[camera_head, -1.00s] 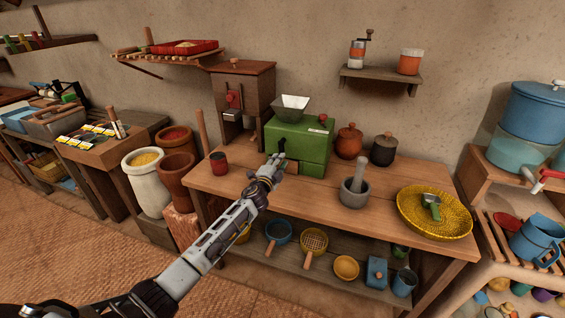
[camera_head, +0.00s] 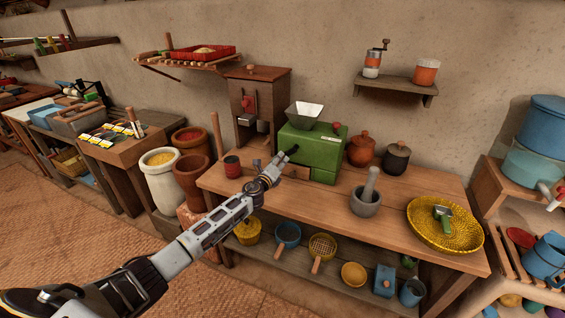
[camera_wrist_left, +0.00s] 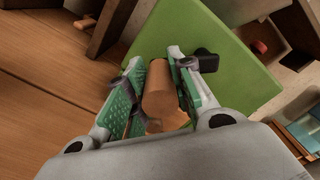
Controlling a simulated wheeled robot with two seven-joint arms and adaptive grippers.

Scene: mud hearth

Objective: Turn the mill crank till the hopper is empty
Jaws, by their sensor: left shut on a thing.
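The green mill (camera_head: 318,158) stands on the wooden table, with a pale metal hopper (camera_head: 305,115) on top. My left gripper (camera_head: 277,166) is at this crank, just left of the mill. In the left wrist view the green fingers are shut on a round wooden crank handle (camera_wrist_left: 160,92), with the mill's green face (camera_wrist_left: 235,75) behind. My right gripper is not in view.
A red cup (camera_head: 232,166) stands left of the gripper, and a brown wooden cabinet (camera_head: 269,90) behind it. Lidded pots (camera_head: 361,151) and a stone mortar (camera_head: 366,204) are right of the mill. The table (camera_head: 310,205) front is clear.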

